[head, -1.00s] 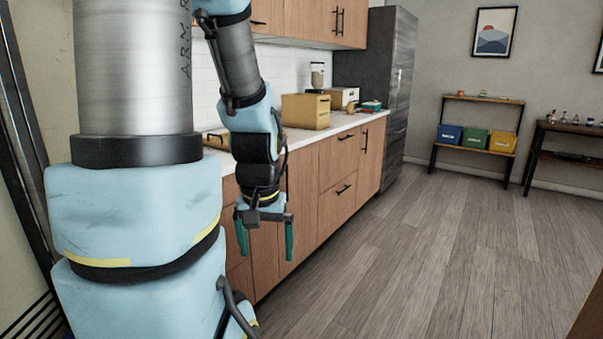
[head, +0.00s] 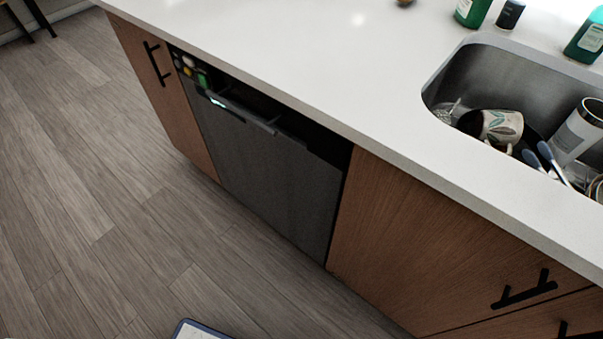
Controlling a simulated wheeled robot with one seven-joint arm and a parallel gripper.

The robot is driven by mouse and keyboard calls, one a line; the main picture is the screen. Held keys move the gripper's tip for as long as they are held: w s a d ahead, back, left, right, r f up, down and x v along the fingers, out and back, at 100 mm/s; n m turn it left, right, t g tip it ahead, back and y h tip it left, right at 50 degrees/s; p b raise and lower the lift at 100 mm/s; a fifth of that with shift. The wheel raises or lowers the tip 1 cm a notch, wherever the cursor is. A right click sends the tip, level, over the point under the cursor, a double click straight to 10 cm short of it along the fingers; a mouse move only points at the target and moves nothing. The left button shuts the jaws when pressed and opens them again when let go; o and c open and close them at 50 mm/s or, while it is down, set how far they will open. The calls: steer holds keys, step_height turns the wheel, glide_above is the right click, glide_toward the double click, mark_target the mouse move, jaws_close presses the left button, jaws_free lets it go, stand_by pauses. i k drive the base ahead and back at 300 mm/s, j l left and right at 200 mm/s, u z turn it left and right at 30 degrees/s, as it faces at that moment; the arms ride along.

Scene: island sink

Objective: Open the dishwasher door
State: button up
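The dishwasher door (head: 265,165) is a dark grey panel under the white counter, between wooden cabinet fronts. Its bar handle (head: 243,111) runs along the top edge, with a small lit display near the handle's left end. A dark gap shows between the counter and the top of the door, with small yellow and green items in its left end. The door stands close to upright; I cannot tell whether it is slightly ajar. My gripper is not in view now.
A steel sink (head: 505,85) holding a patterned mug (head: 497,127) and other dishes is set in the counter (head: 345,65) at right. Black cabinet handles (head: 157,63) stick out beside the dishwasher. A blue-edged object (head: 200,329) lies at the bottom edge. The wooden floor (head: 110,210) before the door looks clear.

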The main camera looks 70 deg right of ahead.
mark_target(291, 170)
steer(key=k+j+z, duration=0.15)
steer(key=z, duration=0.3)
steer(key=k+z, duration=0.35)
steer(key=z, duration=0.15)
steer(key=k+l+z, duration=0.1)
steer(key=k+z, duration=0.2)
steer(key=z, duration=0.15)
steer(key=k+l+z, duration=0.15)
steer(key=k+l, duration=0.2)
steer(key=k, duration=0.25)
steer(key=k+l+z, duration=0.1)
steer(key=k+l, duration=0.35)
steer(key=i+j+u, duration=0.1)
steer(key=i+u, duration=0.7)
steer(key=i+l+u, duration=0.1)
steer(key=i+u, duration=0.3)
